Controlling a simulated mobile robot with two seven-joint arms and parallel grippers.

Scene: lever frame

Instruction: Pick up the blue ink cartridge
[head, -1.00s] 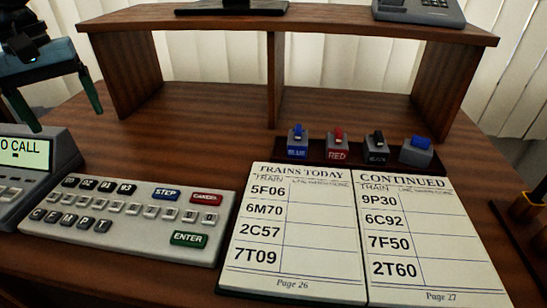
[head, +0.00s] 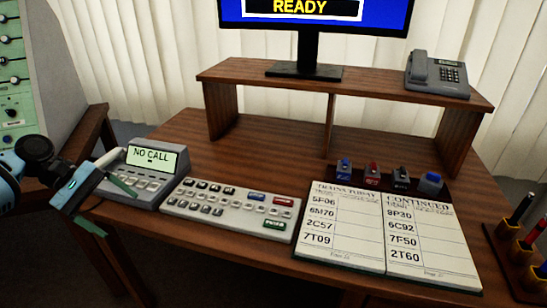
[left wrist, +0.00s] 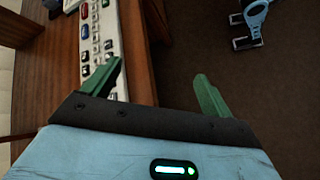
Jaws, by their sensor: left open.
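The blue ink cartridge (head: 344,170) is a small grey block with a blue top. It stands at the left end of a dark tray (head: 438,195), behind the open book. Its BLUE label was legible a second ago and is too small to read now. My left gripper (head: 122,214) is open and empty at the left, by the desk's front edge near the NO CALL unit, well apart from the cartridge. Its green fingers are spread in the left wrist view (left wrist: 163,88), with nothing between them.
Red (head: 372,174) and black (head: 401,179) cartridges and a blue-topped grey block (head: 430,184) share the tray. The keypad (head: 230,208), NO CALL unit (head: 147,170) and open book (head: 390,230) line the front.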

